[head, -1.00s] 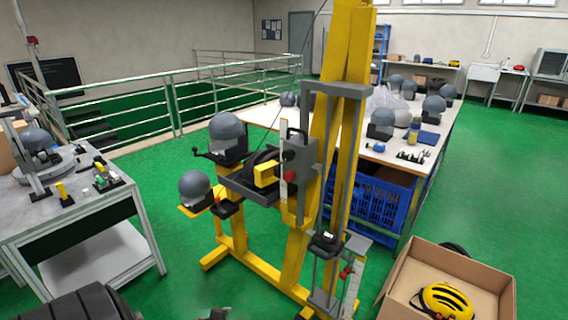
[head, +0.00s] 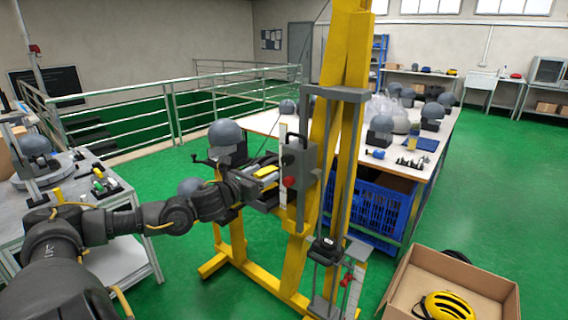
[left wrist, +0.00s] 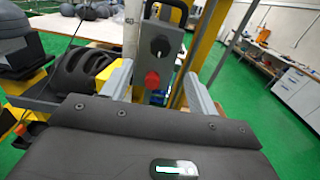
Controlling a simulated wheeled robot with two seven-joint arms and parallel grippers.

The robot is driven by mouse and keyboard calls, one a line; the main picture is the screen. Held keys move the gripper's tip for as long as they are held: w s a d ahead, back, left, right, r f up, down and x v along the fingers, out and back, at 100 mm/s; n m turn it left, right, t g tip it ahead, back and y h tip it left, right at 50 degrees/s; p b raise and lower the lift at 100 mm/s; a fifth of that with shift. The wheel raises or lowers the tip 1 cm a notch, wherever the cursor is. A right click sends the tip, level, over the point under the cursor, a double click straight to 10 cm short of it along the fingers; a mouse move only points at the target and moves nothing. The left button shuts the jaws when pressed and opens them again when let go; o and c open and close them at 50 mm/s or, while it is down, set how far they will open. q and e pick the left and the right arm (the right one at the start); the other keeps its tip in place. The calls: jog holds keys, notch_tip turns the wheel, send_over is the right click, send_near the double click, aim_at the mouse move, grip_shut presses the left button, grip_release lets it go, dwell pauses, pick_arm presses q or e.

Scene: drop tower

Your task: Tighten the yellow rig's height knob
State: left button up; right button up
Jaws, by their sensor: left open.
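The yellow rig (head: 345,110) stands upright in the middle of the head view. A grey carriage plate (head: 301,158) on it bears a red knob (head: 290,182). The left wrist view shows this red knob (left wrist: 152,80) below a black round knob (left wrist: 160,46) with a pale mark. No label shows which sets height. My left gripper (head: 270,174) is at the left of the plate, open. In the left wrist view my left gripper (left wrist: 158,70) has its fingers spread on either side of the red knob, apart from it. My right gripper is not in view.
A black helmet (left wrist: 84,70) lies beside my left finger in the left wrist view. Grey headforms (head: 226,134) are left of the rig. A cardboard box (head: 398,290) with a yellow helmet stands front right. A blue crate (head: 369,215) is behind the rig.

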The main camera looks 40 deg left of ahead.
aim_at(285, 161)
pick_arm(q)
jog(key=w+p, duration=0.3)
jog(key=w, duration=0.6)
jog(key=shift+w+r, duration=0.15)
jog(key=shift+w+f, duration=0.2)
jog(key=shift+w, duration=0.45)
jog(key=shift+c, duration=0.3)
jog(key=c, duration=0.9)
jog(key=shift+c, duration=0.2)
